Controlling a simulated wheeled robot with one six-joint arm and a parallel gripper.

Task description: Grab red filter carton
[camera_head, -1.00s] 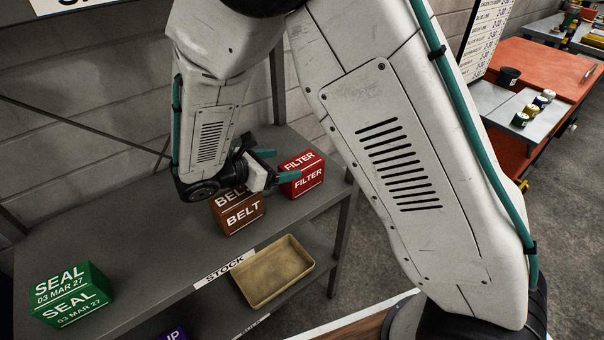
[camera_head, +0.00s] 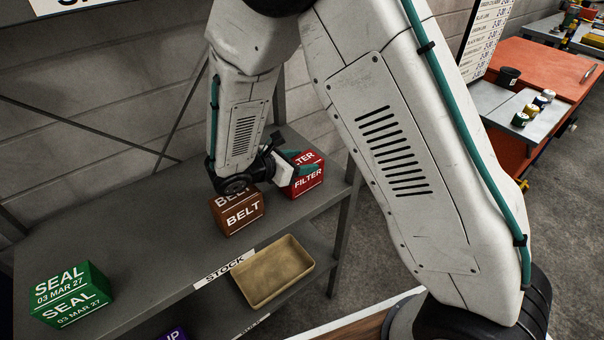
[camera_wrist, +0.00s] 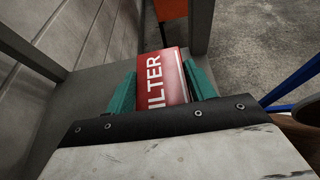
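The red filter carton (camera_head: 304,181) stands on the upper grey shelf near its right end, with white "FILTER" lettering. My gripper (camera_head: 301,164) is at the carton, its teal fingers reaching over it from the left. In the wrist view, the red carton (camera_wrist: 164,76) lies between the two teal fingers of my gripper (camera_wrist: 161,88), one on each side. The fingers are apart, and a narrow gap shows beside the left finger. The right finger is very close to the carton; I cannot tell whether it touches.
A brown belt carton (camera_head: 237,212) stands just left of the red one, close below my wrist. A green seal carton (camera_head: 70,294) is at the shelf's left. A tan tray (camera_head: 273,272) sits on the lower shelf. A shelf post (camera_head: 345,217) stands at right.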

